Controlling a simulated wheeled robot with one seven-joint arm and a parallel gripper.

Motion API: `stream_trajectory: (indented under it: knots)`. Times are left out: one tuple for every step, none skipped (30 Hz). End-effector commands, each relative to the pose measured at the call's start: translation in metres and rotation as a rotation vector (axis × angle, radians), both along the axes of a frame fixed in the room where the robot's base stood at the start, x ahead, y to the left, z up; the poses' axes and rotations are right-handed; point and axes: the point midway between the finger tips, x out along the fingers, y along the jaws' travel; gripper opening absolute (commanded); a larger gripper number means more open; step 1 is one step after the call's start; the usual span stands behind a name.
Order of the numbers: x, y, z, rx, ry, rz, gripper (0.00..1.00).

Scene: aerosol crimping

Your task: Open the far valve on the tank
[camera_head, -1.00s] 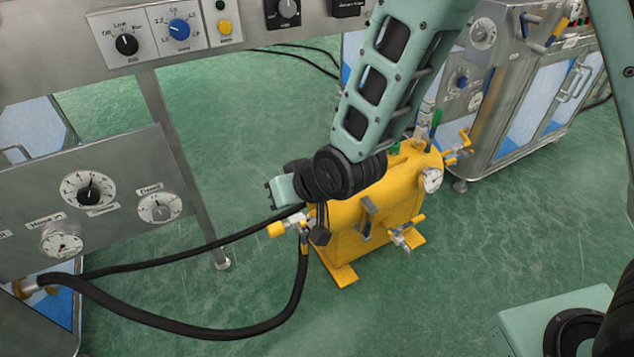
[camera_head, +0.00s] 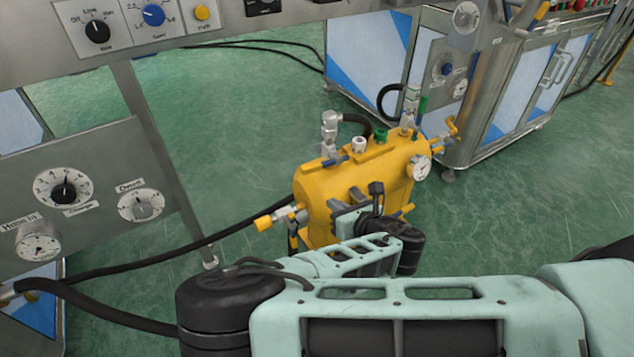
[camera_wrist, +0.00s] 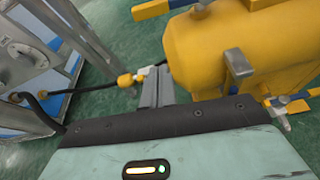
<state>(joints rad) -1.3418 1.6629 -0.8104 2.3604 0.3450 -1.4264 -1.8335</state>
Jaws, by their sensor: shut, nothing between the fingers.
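The yellow tank (camera_head: 325,188) stands on the floor mid-view and fills the upper right of the wrist view (camera_wrist: 200,50). A yellow-handled valve (camera_head: 264,223) is on its left end; it also shows in the wrist view (camera_wrist: 125,80). Another yellow-handled valve (camera_head: 452,128) is on the right end, beyond the gauge (camera_head: 420,168). Blue handles sit by the top fittings, one at the left fitting (camera_head: 335,160). My gripper (camera_wrist: 158,80) is shut and empty, close to the tank's near side. My arm and wrist hide the tank's lower front and most of its near-side valve.
A grey control panel (camera_head: 105,160) with dials stands at left. Black hoses (camera_head: 160,262) run from it toward the tank. Steel cabinets (camera_head: 520,90) stand behind right. Green floor is open to the tank's right.

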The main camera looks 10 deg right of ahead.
Motion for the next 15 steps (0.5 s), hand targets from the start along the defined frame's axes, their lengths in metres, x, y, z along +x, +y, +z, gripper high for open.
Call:
stream_trajectory:
  knots:
    - [0.002,0.001,0.0,-0.017,-0.012,0.014,0.0]
    - [0.003,0.002,0.0,-0.021,-0.016,0.018,0.0]
    - [0.005,0.003,-0.001,-0.023,-0.018,0.019,0.0]
    - [0.008,0.004,-0.002,-0.022,-0.017,0.02,0.0]
    - [0.011,0.006,-0.004,-0.021,-0.018,0.019,0.0]
    - [0.016,0.008,-0.006,-0.02,-0.018,0.018,0.0]
    - [0.021,0.009,-0.008,-0.02,-0.017,0.018,0.0]
    - [0.026,0.011,-0.01,-0.018,-0.017,0.018,0.0]
    - [0.032,0.013,-0.013,-0.017,-0.016,0.016,0.0]
    - [0.038,0.016,-0.015,-0.016,-0.017,0.016,0.0]
    - [0.043,0.018,-0.017,-0.017,-0.016,0.017,0.0]
    - [0.051,0.021,-0.02,-0.017,-0.016,0.016,0.0]
    - [0.057,0.022,-0.023,-0.016,-0.016,0.016,0.0]
    - [0.062,0.025,-0.025,-0.018,-0.015,0.016,0.0]
    - [0.069,0.028,-0.027,-0.017,-0.015,0.017,0.0]
